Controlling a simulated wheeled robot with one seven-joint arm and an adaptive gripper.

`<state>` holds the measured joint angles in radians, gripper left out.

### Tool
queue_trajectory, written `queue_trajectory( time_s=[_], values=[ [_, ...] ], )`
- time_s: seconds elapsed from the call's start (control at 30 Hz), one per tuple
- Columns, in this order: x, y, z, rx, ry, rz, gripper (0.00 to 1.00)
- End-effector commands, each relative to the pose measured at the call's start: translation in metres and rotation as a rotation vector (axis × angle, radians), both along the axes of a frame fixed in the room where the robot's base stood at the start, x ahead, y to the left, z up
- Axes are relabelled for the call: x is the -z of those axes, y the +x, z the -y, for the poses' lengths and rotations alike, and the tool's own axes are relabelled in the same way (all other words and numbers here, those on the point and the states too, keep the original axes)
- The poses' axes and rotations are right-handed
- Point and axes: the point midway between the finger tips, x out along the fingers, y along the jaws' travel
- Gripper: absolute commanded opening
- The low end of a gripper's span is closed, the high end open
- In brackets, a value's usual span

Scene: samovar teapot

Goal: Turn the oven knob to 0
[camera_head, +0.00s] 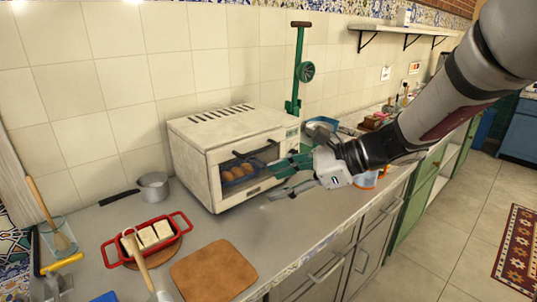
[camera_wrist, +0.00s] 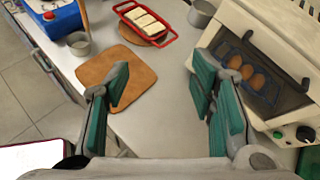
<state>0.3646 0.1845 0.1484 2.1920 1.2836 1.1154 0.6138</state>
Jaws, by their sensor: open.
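The white toaster oven (camera_head: 225,145) stands on the counter against the tiled wall, its window showing several brown round items inside. Its control panel (camera_head: 292,132) is at the front right; my gripper hides the lower part in the head view. In the wrist view, the oven (camera_wrist: 285,35) is at the right, with a black knob (camera_wrist: 304,132) and a small green round part (camera_wrist: 277,134) at its lower right. The knob's setting is too small to read. My gripper (camera_head: 277,179) is open and empty, in front of the oven's right side; in the wrist view its fingers (camera_wrist: 165,90) are apart, left of the knob.
A red tray (camera_head: 148,255) with white blocks, a brown board (camera_head: 213,272) and a small pot (camera_head: 153,186) lie on the counter left of and before the oven. A green tall stand (camera_head: 297,70) rises behind it. The counter directly before the oven is clear.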

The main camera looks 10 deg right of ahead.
Motion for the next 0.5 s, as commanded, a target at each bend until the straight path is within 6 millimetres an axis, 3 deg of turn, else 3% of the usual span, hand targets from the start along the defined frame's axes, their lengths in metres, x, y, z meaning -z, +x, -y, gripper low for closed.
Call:
queue_trajectory(
  time_s=[0.03, 0.1, 0.3, 0.5],
  values=[
    [0.012, 0.026, 0.009, 0.084, 0.09, -0.06, 0.5],
    [0.021, 0.058, 0.022, 0.2, 0.217, -0.132, 0.5],
    [0.061, 0.144, 0.082, 0.529, 0.592, -0.326, 0.5],
    [0.106, 0.197, 0.149, 0.78, 0.898, -0.453, 0.5]
  ],
)
